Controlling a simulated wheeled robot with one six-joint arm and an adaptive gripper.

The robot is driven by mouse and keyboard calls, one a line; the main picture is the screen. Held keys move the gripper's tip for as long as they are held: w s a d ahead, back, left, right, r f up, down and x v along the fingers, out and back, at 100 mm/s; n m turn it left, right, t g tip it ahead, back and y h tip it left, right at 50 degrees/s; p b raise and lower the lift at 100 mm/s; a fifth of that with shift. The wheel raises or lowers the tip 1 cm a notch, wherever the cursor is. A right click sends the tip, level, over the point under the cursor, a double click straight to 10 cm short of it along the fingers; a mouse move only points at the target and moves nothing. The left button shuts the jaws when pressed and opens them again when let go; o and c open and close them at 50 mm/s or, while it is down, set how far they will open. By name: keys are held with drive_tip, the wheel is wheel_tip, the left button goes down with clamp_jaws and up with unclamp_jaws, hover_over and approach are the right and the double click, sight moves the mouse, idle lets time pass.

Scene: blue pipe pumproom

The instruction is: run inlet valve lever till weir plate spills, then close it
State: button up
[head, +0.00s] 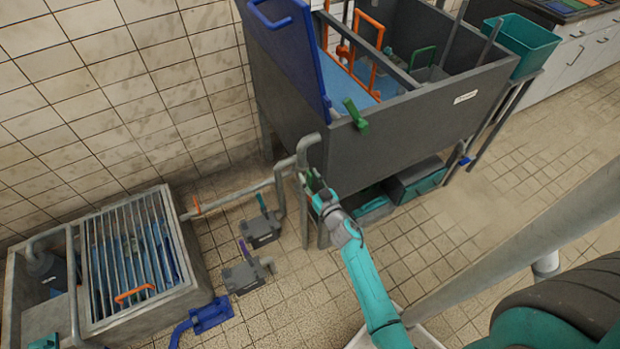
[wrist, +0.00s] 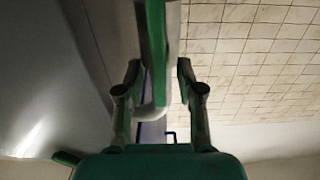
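My gripper (head: 316,184) is at the upright grey pipe (head: 303,215) beside the near left corner of the large grey tank (head: 400,140). In the wrist view my gripper (wrist: 158,75) is open, with a long green bar (wrist: 155,50), seemingly the valve lever, running between its fingers. Gaps show on both sides of the bar. The head view mostly hides this bar behind my gripper. Blue water (head: 350,88) shows inside the tank. Grey dividers (head: 375,55) cross it; I cannot tell which is the weir plate, or whether water spills.
A green handle (head: 356,116) sits on the tank's front rim, and a blue panel (head: 295,50) stands at its left. A grated basin (head: 135,255) is at lower left. Two small grey pumps (head: 264,228) (head: 245,275) stand on the floor between. Tiled floor is free at right.

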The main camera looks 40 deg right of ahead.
drive_tip(key=shift+c, duration=0.2)
clamp_jaws()
drive_tip(key=n, duration=0.2)
drive_tip(key=a+n, duration=0.1)
drive_tip(key=n, duration=0.1)
drive_tip(key=shift+w+f+n, duration=0.1)
drive_tip(key=shift+w+n, duration=0.05)
drive_tip(key=shift+n, duration=0.25)
drive_tip(key=shift+w+a+f+n, duration=0.1)
drive_tip(key=shift+a+f+n, duration=0.25)
drive_tip(key=shift+n, duration=1.9)
drive_tip(key=shift+w+a+f+n, duration=0.15)
drive_tip(key=shift+f+n, duration=0.35)
drive_tip(key=shift+n, duration=1.7)
drive_tip(key=shift+s+a+f+n, duration=0.1)
drive_tip(key=shift+a+f+n, duration=0.25)
drive_tip(key=shift+n, duration=1.9)
drive_tip(key=shift+f, duration=0.1)
